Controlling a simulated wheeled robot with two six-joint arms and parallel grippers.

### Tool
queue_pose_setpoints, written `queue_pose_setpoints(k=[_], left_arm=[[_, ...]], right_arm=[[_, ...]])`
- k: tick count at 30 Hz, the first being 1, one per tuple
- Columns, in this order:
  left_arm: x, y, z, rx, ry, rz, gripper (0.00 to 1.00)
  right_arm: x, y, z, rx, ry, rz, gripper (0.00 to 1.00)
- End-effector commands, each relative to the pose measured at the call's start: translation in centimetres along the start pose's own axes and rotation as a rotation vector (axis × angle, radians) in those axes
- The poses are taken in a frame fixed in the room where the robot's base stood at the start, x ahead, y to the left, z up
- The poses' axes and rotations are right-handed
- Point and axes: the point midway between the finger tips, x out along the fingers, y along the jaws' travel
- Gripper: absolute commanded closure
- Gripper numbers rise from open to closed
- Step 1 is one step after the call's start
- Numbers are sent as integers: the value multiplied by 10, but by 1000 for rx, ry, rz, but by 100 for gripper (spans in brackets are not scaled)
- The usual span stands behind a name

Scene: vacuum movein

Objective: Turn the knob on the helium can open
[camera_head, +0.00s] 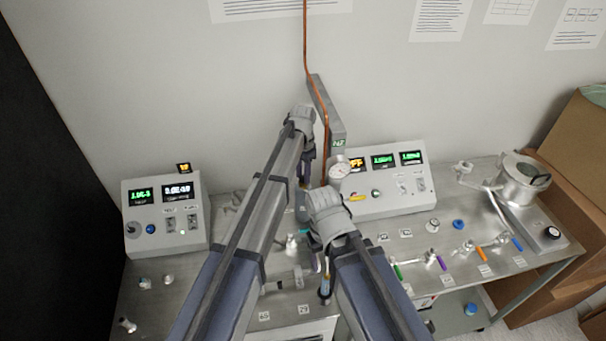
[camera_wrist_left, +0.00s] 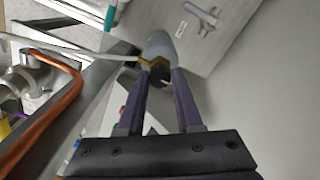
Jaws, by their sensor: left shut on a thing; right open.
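In the left wrist view a grey rounded body with a yellow collar (camera_wrist_left: 160,48), which seems to be the helium can, stands beyond my fingertips. A small dark knob (camera_wrist_left: 157,72) sits at its near end. My left gripper (camera_head: 308,172) reaches down beside the copper pipe in the head view. In the left wrist view its purple fingers (camera_wrist_left: 159,78) are shut on the dark knob. In the head view the can and knob are hidden or too small to tell. My right gripper (camera_head: 327,262) is open, below and close to the left one, with its fingers largely hidden by its wrist.
Display boxes stand left (camera_head: 165,215) and right (camera_head: 385,185). Several small valves and fittings crowd the metal bench (camera_head: 225,290).

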Motion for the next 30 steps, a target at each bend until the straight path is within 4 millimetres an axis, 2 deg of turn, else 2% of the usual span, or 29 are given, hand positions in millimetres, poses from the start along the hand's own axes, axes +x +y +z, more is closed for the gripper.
queue_pose_setpoints(k=[18, 30], left_arm=[[0, 0, 0, 540, 0, 0, 100], [0, 0, 0, 721, 0, 0, 100]], right_arm=[[0, 0, 0, 0, 0, 0, 28], [0, 0, 0, 0, 0, 0, 28]])
